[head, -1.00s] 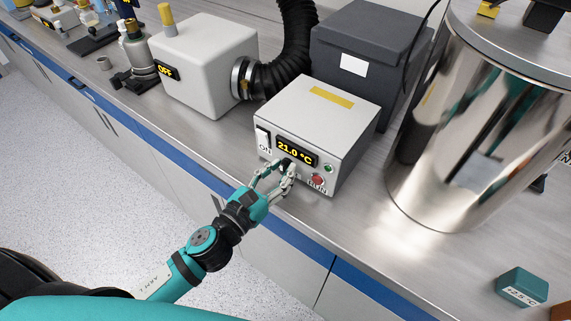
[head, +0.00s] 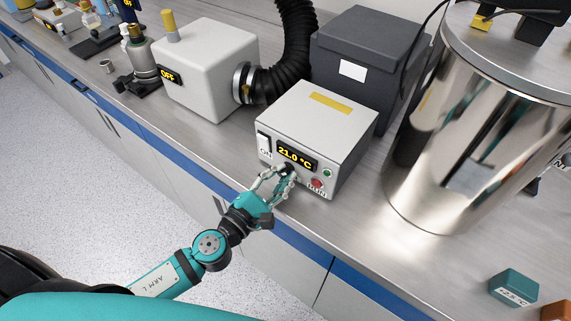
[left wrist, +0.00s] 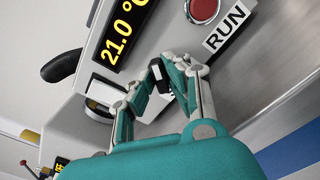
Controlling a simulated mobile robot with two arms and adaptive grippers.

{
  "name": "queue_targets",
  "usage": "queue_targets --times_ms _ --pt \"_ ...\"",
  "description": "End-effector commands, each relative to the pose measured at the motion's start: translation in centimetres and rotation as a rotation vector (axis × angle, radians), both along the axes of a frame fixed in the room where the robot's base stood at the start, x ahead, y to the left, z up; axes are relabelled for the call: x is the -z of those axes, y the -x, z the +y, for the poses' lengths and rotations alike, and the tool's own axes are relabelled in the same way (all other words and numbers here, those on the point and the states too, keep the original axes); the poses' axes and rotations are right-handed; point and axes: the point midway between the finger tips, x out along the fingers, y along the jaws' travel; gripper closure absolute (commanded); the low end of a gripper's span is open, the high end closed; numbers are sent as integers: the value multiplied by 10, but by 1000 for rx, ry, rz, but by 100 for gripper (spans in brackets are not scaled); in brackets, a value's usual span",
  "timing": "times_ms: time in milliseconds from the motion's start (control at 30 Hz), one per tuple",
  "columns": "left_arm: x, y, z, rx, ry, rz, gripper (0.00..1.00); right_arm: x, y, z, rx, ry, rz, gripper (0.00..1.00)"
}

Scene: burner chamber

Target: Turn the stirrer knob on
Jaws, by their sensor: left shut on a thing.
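The control box (head: 325,120) is light grey, with a lit display (head: 296,158) reading 21.0 °C. A small black knob (head: 289,170) sits on its front, below the display. My left gripper (head: 284,178) is at this front face, its fingers closed around the knob. In the left wrist view the gripper (left wrist: 168,80) has its fingertips on both sides of the knob (left wrist: 159,75). The fingers partly cover the knob, and I cannot read a label or its setting. My right gripper is not in view.
A shiny steel vessel (head: 465,140) stands to the right. A dark grey box (head: 365,55) stands behind. The bench's front edge is below my gripper.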

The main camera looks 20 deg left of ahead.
Motion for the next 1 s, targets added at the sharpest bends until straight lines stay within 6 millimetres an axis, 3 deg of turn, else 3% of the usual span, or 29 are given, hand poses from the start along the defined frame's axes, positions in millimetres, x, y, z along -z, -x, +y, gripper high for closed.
queue_targets --times_ms 333,733,1000 --pt "-2 -1 1 -2 -37 -17 100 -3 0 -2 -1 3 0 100" --pt "-6 -1 1 -2 -552 -204 100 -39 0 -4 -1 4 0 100" --pt "-2 -1 1 -5 -673 -250 100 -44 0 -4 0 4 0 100"
